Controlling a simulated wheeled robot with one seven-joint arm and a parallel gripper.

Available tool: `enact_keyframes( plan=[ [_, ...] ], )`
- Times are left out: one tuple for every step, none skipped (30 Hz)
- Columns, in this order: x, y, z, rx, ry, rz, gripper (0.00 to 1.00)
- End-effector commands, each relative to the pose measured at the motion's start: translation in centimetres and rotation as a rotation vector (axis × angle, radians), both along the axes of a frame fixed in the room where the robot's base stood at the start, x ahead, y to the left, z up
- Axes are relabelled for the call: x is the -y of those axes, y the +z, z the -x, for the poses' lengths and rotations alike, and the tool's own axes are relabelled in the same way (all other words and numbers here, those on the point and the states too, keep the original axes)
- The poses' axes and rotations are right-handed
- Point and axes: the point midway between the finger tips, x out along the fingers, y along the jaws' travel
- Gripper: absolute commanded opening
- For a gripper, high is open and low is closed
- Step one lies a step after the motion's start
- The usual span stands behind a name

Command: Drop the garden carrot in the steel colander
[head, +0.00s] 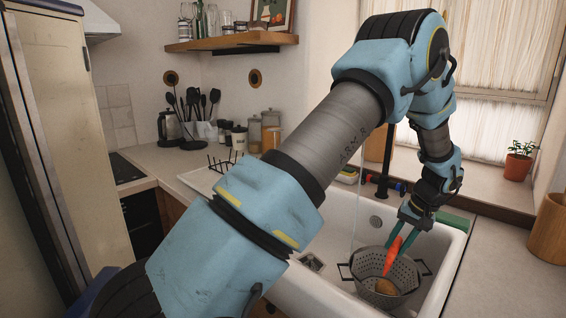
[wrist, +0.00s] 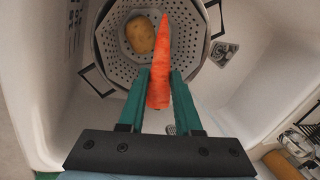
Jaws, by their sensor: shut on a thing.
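The orange carrot (wrist: 160,70) is held between the two green fingers of my gripper (wrist: 160,80). Its thin end points away from the gripper, over the steel colander (wrist: 115,68). In the head view, the carrot (head: 392,256) hangs tilted from my gripper (head: 408,240), above the colander (head: 372,262). The colander is grey with many holes and dark wire handles, and it stands in the white sink. A brown potato (wrist: 140,34) lies inside it. Part of the colander's inside is hidden by the carrot.
The white sink (head: 336,210) has raised walls around the colander. A black faucet (head: 384,165) stands behind it. A potted plant (head: 519,160) and a wooden container (head: 548,228) are on the right. The drying rack (head: 226,162) is at the left.

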Motion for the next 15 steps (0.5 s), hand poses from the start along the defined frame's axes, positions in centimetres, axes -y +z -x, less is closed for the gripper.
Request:
enact_keyframes(
  plan=[
    [0.0,-0.8,0.0,-0.001,0.000,0.000,0.00],
    [0.0,-1.1,0.0,-0.001,0.000,0.000,0.00],
    [0.0,-1.6,0.0,-0.001,0.000,0.000,0.00],
    [0.0,-2.0,0.0,-0.001,0.000,0.000,0.00],
    [0.0,-2.3,0.0,-0.001,0.000,0.000,0.00],
    [0.0,-2.8,0.0,-0.001,0.001,0.001,0.00],
    [0.0,-3.2,0.0,-0.001,0.001,0.001,0.00],
    [0.0,-3.5,0.0,0.000,0.001,0.001,0.00],
    [0.0,-3.9,0.0,0.000,0.000,0.001,0.00],
    [0.0,-4.2,0.0,0.000,0.000,0.000,0.00],
    [0.0,-4.4,0.0,0.000,0.000,0.000,0.00],
    [0.0,-4.7,0.0,0.000,0.000,0.000,0.00],
    [0.0,-4.9,0.0,0.000,0.000,0.000,0.00],
    [0.0,-5.0,0.0,0.000,0.000,0.000,0.00],
    [0.0,-5.0,0.0,0.000,0.000,0.000,0.00]
  ],
)
